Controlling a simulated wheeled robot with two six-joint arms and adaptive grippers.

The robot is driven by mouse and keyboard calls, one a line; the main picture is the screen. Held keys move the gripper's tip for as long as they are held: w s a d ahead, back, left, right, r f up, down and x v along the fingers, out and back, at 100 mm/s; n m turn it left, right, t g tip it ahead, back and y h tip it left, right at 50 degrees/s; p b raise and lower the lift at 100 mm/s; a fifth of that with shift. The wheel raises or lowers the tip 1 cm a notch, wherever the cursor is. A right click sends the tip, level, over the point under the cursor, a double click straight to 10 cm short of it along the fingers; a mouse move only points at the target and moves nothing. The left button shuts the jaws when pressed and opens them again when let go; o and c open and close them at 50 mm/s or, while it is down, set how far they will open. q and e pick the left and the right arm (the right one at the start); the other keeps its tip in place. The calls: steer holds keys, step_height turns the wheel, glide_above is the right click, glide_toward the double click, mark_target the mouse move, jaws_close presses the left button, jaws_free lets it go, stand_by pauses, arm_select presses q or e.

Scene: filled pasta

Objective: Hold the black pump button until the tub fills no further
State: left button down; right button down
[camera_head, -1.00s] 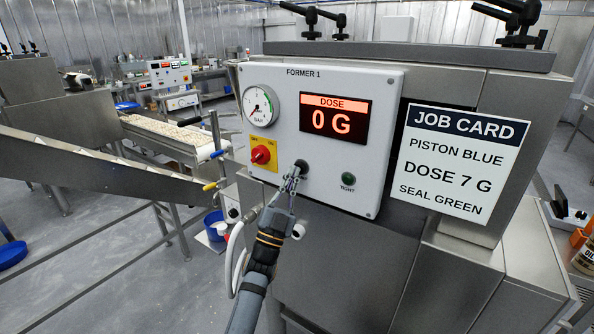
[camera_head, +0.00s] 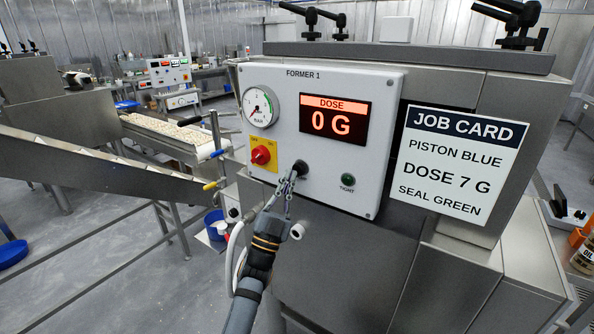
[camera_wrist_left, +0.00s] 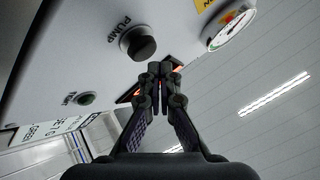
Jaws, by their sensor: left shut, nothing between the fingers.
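The black pump button (camera_head: 301,167) is on the white panel (camera_head: 380,85) marked FORMER 1. It shows clear of the fingers in the left wrist view (camera_wrist_left: 138,43), beside the label PUMP. My left gripper (camera_head: 291,178) is shut and empty, its tips close to the button at its lower left in the head view. In the wrist view the tips (camera_wrist_left: 160,69) point past the button's side; contact cannot be told. A blue tub (camera_head: 215,223) stands low behind my arm, partly hidden; whether it is the task's tub is unclear. My right gripper is out of view.
The dose display (camera_head: 335,119) reads 0 G. A pressure gauge (camera_head: 259,104), red switch (camera_head: 261,155) and TIGHT lamp (camera_head: 348,180) share the panel. The job card (camera_head: 458,163) says piston blue, dose 7 g, seal green. A conveyor (camera_head: 165,130) stands at left.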

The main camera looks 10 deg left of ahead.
arm_select(q)
steer(key=s, duration=0.1)
steer(key=s+a, duration=0.1)
steer(key=s, duration=0.1)
steer(key=s+p, duration=0.1)
steer(key=shift+s+a, duration=0.35)
